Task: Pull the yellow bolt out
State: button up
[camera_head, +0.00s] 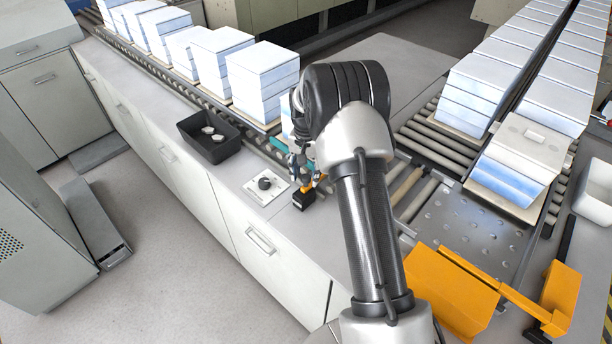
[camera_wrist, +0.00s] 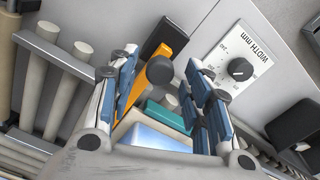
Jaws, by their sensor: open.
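The yellow bolt (camera_wrist: 173,40) shows in the wrist view as an orange-yellow piece with a round dark knob (camera_wrist: 160,70) over it. In the head view the orange-yellow part (camera_head: 305,197) sits with a black block on the grey counter, just below my gripper (camera_head: 304,174). In the wrist view my gripper (camera_wrist: 162,66) is open, its blue-padded fingers spread left and right. The knob lies between the fingertips with gaps on both sides; I see no contact. My arm hides part of the area in the head view.
A white "WIDTH mm" dial plate (camera_wrist: 234,66) lies beside the bolt. A black bin (camera_head: 208,137) stands to the left. Stacked white-blue blocks (camera_head: 262,80) line the conveyor behind. Rollers (camera_head: 435,143) and a large orange block (camera_head: 452,290) lie to the right.

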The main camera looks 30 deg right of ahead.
jog(key=shift+f, duration=0.45)
jog(key=shift+c, duration=0.2)
grip_shut()
dwell(0.4)
